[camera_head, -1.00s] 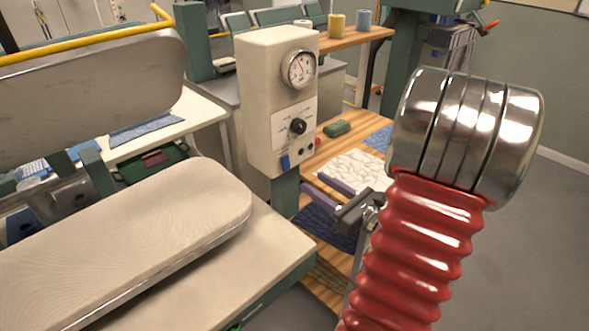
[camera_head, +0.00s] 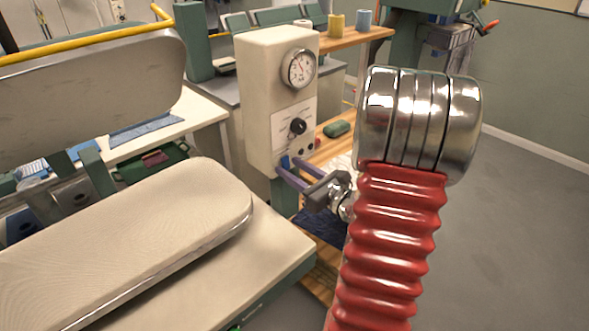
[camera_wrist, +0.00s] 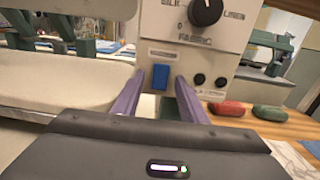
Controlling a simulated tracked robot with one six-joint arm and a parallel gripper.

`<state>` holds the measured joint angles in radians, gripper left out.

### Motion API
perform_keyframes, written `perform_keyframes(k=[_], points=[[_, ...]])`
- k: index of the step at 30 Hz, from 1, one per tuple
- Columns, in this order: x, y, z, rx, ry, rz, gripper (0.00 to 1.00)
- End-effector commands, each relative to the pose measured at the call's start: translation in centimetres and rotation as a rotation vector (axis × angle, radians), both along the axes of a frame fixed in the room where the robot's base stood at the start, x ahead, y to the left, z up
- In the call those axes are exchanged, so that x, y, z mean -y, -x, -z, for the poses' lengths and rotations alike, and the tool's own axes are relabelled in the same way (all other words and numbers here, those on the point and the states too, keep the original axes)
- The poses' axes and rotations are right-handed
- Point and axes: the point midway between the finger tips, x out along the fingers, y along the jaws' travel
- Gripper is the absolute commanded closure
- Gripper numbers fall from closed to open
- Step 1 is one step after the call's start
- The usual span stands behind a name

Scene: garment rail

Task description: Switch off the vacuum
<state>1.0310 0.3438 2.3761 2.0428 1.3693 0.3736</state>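The blue rocker switch (camera_wrist: 160,77) sits low on the cream control box (camera_head: 262,120), under a small label I cannot read. In the head view the switch (camera_head: 285,161) is partly covered by my fingertips. My gripper (camera_wrist: 159,82) points at the panel, its two purple fingers apart with nothing between them. In the wrist view the switch shows in the gap between the fingertips. In the head view my gripper (camera_head: 288,167) is at the lower edge of the box. I cannot tell whether a finger touches the switch, or which way it is set.
A black fabric dial (camera_wrist: 205,10) is above the switch, and two small black knobs (camera_wrist: 210,80) are to its right. A padded pressing board (camera_head: 150,235) lies left of my arm. A green block (camera_head: 337,128) and a red one (camera_wrist: 227,109) lie on the wooden shelf.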

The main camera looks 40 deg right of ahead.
Motion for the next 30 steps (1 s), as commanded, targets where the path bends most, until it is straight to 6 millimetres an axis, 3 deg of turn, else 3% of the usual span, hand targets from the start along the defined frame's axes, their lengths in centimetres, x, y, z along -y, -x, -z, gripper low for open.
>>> perform_keyframes(k=[6,22,30], points=[[0.02,0.01,-0.01,0.0,0.0,0.0,0.62],[0.03,0.04,-0.02,0.0,0.0,0.001,0.99],[0.02,0.0,0.11,0.022,-0.003,-0.001,1.0]])
